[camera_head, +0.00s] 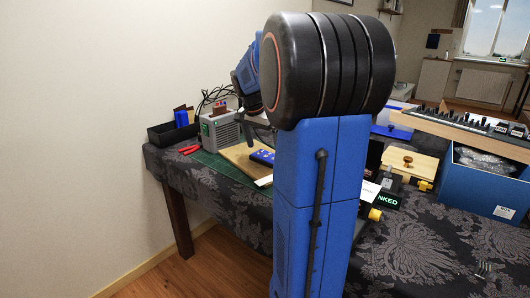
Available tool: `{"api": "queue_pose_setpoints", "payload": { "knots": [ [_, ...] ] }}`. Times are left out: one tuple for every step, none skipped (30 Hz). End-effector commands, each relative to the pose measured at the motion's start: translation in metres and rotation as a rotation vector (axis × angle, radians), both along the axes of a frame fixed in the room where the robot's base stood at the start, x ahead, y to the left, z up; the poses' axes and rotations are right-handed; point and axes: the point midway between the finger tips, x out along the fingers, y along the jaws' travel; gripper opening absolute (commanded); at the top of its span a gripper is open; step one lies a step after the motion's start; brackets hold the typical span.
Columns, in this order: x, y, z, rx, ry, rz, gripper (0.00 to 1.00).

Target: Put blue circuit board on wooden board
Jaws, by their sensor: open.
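The blue circuit board (263,157) shows just left of my arm and appears to lie on the right part of the wooden board (236,155). Its right end is hidden behind my arm. The wooden board lies on a green mat (208,160) on the table. My gripper (256,136) is small and dark in this view, above the wooden board and just over the circuit board. Its jaws are open, and I see nothing held in them. A gap seems to show between gripper and circuit board, but the exact distance is unclear.
A grey box with cables (219,133), a black tray (172,133) and red-handled tools (189,150) stand to the left. A blue crate (488,185) and a small wooden box (410,163) are at the right. The front-right cloth is mostly clear.

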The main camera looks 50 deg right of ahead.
Motion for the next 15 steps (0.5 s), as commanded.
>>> {"api": "queue_pose_setpoints", "payload": {
  "knots": [
    [0.001, 0.003, 0.011, -0.003, -0.004, 0.001, 1.0],
    [0.0, 0.005, 0.017, -0.002, -0.004, 0.001, 1.0],
    [0.0, 0.008, 0.025, -0.003, -0.005, 0.002, 1.0],
    [0.0, 0.009, 0.031, -0.003, -0.004, 0.002, 1.0],
    [0.0, 0.011, 0.036, -0.003, -0.004, 0.002, 1.0],
    [0.0, 0.013, 0.043, -0.002, -0.003, 0.002, 1.0],
    [0.0, 0.015, 0.048, -0.002, -0.003, 0.002, 1.0],
    [0.0, 0.016, 0.053, -0.002, -0.003, 0.002, 1.0],
    [-0.001, 0.018, 0.059, -0.002, -0.002, 0.002, 1.0],
    [-0.001, 0.019, 0.063, -0.002, -0.002, 0.001, 1.0],
    [-0.001, 0.02, 0.067, -0.002, -0.003, 0.001, 1.0],
    [-0.001, 0.022, 0.071, -0.002, -0.002, 0.002, 1.0],
    [-0.002, 0.023, 0.074, -0.001, -0.001, 0.001, 1.0],
    [-0.001, 0.024, 0.076, -0.001, -0.002, 0.002, 1.0],
    [-0.001, 0.025, 0.079, -0.002, -0.002, 0.002, 1.0]
  ]
}}
